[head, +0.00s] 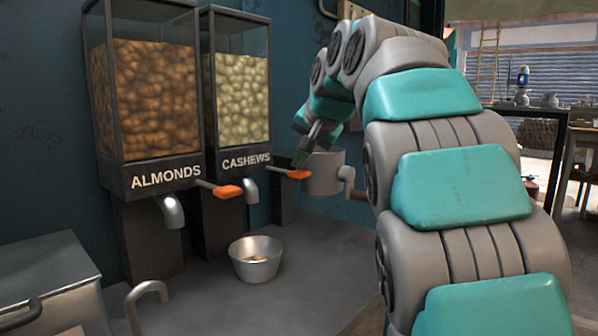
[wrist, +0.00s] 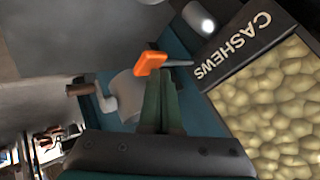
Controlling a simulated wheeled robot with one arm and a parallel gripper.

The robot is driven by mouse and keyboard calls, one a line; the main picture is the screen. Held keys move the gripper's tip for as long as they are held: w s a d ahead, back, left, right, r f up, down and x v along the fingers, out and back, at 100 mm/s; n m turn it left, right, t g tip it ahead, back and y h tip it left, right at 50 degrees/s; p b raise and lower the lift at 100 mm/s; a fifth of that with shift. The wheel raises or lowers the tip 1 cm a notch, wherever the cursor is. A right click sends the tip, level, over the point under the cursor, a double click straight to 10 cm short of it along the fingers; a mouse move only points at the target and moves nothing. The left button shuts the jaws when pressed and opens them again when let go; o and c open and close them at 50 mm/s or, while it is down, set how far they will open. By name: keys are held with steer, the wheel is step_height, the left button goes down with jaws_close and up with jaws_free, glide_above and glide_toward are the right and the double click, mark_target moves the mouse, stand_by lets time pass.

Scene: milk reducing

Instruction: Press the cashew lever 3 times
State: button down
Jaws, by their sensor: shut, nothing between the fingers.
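The cashew dispenser (head: 240,100) stands at the back, full of pale nuts and labelled CASHEWS. Its lever has an orange tip (head: 298,174) that sticks out to the right. My gripper (head: 306,152) is shut and empty, close above the lever tip. In the wrist view the orange tip (wrist: 150,63) lies just past the ends of my shut fingers (wrist: 160,85); I cannot tell whether they touch. A metal cup (head: 256,262) with a few pale pieces at its bottom stands on the counter below the dispensers.
The almond dispenser (head: 150,100) stands to the left with its own orange lever (head: 228,191). A grey metal pot with a crank handle (head: 323,176) is right behind my gripper. A metal box (head: 45,275) sits at the left front. The counter right of the cup is clear.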

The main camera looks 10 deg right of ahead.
steer(key=shift+f+b, duration=0.4)
steer(key=shift+f, duration=0.55)
stand_by(0.6)
stand_by(0.4)
steer(key=shift+r+p, duration=1.6)
steer(key=shift+r, duration=0.1)
steer(key=shift+r+p, duration=2)
steer(key=shift+r, duration=0.6)
steer(key=shift+f, duration=0.1)
